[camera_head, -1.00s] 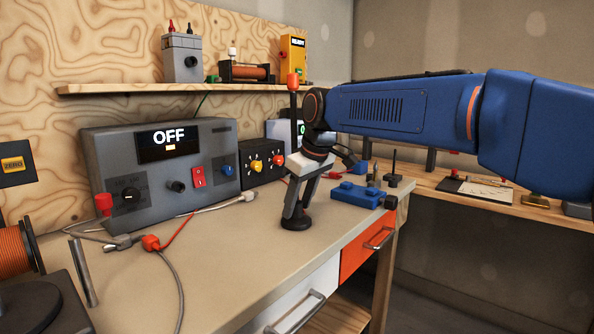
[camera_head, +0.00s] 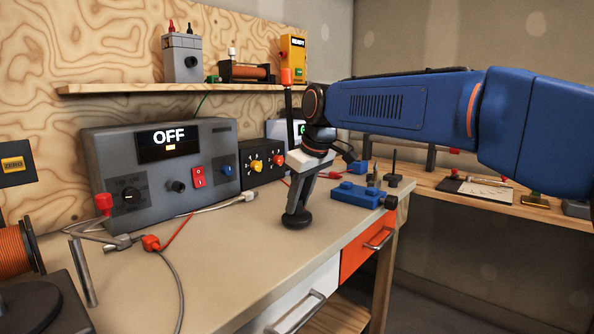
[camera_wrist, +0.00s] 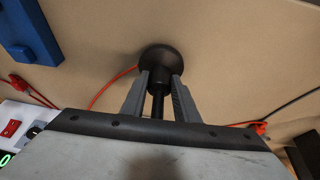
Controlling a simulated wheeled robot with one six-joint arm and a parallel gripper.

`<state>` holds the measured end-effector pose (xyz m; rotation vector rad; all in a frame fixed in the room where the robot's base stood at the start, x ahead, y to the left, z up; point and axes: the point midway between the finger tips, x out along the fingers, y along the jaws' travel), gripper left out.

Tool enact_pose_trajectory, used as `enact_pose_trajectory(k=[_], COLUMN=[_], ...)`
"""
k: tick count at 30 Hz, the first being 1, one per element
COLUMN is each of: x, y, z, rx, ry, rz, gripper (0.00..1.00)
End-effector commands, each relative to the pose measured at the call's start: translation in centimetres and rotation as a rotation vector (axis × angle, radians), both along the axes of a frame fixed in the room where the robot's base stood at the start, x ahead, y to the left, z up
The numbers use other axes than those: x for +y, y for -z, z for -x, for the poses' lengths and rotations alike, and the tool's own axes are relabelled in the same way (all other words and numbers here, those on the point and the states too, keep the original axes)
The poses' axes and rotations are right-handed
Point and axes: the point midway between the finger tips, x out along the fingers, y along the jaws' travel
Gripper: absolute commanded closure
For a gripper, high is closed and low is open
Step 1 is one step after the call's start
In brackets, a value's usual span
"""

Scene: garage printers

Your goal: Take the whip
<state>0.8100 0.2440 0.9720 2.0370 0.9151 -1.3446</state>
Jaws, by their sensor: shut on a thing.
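The whip is a thin black rod with an orange tip (camera_head: 286,76) and a round black base (camera_head: 297,220). It leans slightly, and its base is at the bench top near the front edge. I cannot tell whether the base still touches the bench. My gripper (camera_head: 297,205) points down and is shut on the whip just above the base. The wrist view shows the fingers on both sides of the whip's dark shaft (camera_wrist: 158,103), with the base beyond the fingertips. My wrist hides the middle of the rod in the head view.
A grey power supply (camera_head: 165,165) reading OFF stands left on the bench (camera_head: 240,245). A blue block (camera_head: 355,194) lies close on the right. A shelf (camera_head: 130,89) with devices hangs behind the whip's tip. Red and grey leads lie on the bench.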

Motion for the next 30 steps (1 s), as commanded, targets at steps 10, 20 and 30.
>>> enact_pose_trajectory(k=[10, 20, 30], x=[0.0, 0.0, 0.0], y=[-1.5, -2.8, -3.2], z=[0.0, 0.0, 0.0], rx=[-0.001, -0.002, -0.001], ry=[0.0, 0.0, 0.0], rz=[0.0, -0.001, -0.001], gripper=[0.95, 0.95, 0.95])
